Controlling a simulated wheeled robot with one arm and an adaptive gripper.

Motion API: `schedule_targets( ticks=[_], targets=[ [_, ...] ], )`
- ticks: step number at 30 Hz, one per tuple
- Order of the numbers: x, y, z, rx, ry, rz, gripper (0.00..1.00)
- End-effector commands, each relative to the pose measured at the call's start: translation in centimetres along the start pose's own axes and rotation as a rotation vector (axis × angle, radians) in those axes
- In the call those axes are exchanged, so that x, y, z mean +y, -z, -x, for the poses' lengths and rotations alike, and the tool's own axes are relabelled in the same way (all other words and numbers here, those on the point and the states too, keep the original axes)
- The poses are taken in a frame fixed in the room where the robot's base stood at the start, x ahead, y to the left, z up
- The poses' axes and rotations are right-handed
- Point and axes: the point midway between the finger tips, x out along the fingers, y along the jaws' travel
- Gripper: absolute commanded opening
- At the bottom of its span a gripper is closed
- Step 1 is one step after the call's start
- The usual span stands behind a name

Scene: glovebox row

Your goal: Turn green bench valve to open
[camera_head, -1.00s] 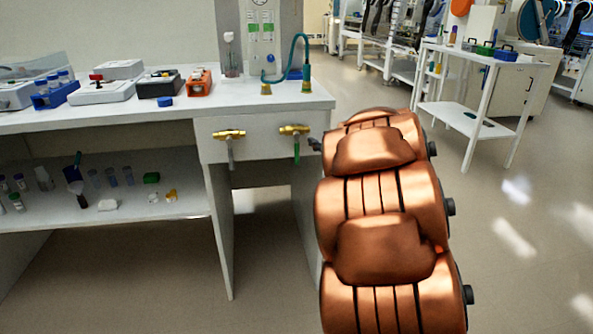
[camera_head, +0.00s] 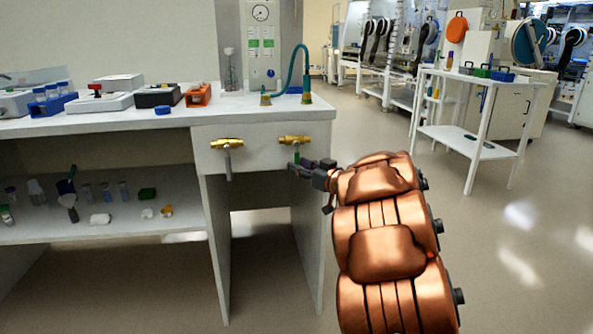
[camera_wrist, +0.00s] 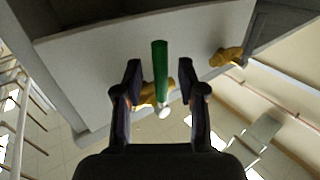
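The green bench valve (camera_head: 295,140) has a brass body on the bench's front panel, and its green handle hangs down, partly hidden by my gripper in the head view. In the wrist view its green handle (camera_wrist: 160,72) stands between my two fingers, with the brass body (camera_wrist: 150,97) behind it. My gripper (camera_wrist: 158,80) is open around the handle, with a visible gap on both sides. In the head view my gripper (camera_head: 298,167) is at the lower part of the handle. A second brass valve (camera_head: 227,143) with a grey handle hanging down is to the left.
The bench top (camera_head: 180,117) carries boxes, a blue tube rack (camera_head: 53,104) and a teal hose (camera_head: 294,72). A lower shelf (camera_head: 110,222) holds small items. A white cart (camera_head: 470,150) stands at right, with open floor between.

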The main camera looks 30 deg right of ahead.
Motion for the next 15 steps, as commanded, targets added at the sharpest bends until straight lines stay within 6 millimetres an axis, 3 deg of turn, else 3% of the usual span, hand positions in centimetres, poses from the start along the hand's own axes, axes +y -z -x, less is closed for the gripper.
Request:
schedule_targets(
  ticks=[6, 15],
  targets=[
    [-0.1, 0.0, -1.5, 0.001, 0.002, 0.0, 0.4],
    [-0.1, 0.1, -1.7, 0.001, 0.0, 0.001, 0.4]
  ],
)
